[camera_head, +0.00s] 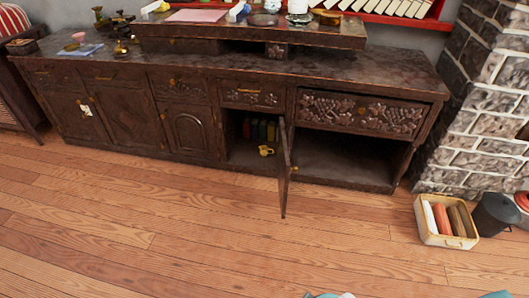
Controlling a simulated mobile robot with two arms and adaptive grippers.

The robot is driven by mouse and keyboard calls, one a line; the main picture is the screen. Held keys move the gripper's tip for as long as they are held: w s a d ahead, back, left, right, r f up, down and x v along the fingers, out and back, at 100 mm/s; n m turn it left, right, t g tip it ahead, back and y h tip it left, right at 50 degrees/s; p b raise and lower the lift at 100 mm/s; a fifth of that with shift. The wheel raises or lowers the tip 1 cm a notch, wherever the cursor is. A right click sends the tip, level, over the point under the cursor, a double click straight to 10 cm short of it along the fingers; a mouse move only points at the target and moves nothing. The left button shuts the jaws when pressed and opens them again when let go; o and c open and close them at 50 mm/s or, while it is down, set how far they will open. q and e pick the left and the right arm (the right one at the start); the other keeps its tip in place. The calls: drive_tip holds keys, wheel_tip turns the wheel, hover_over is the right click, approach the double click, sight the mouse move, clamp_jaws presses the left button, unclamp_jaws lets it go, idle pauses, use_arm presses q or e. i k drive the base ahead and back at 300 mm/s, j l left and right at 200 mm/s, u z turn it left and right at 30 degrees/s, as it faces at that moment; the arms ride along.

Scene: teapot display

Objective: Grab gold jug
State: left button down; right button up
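A small gold jug (266,151) sits low inside an open compartment of the dark wooden sideboard (130,70). It stands just left of the open cabinet door (285,170), which swings out toward me. Several dark book-like items stand behind the jug in the same compartment. Neither of my grippers shows clearly. Only small teal and white bits, perhaps of my arms, show at the bottom edge, well below the sideboard and far from the jug.
The compartment right of the open door (345,160) is open and looks empty. A box of rolled items (434,236) and a dark bucket (494,213) stand at the right by the brick wall (480,100). The wooden floor (200,220) before the sideboard is clear.

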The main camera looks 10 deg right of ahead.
sight(263, 151)
drive_tip(key=i+z, duration=0.15)
drive_tip(key=z, duration=0.3)
drive_tip(key=i+z, duration=0.2)
drive_tip(key=z, duration=0.25)
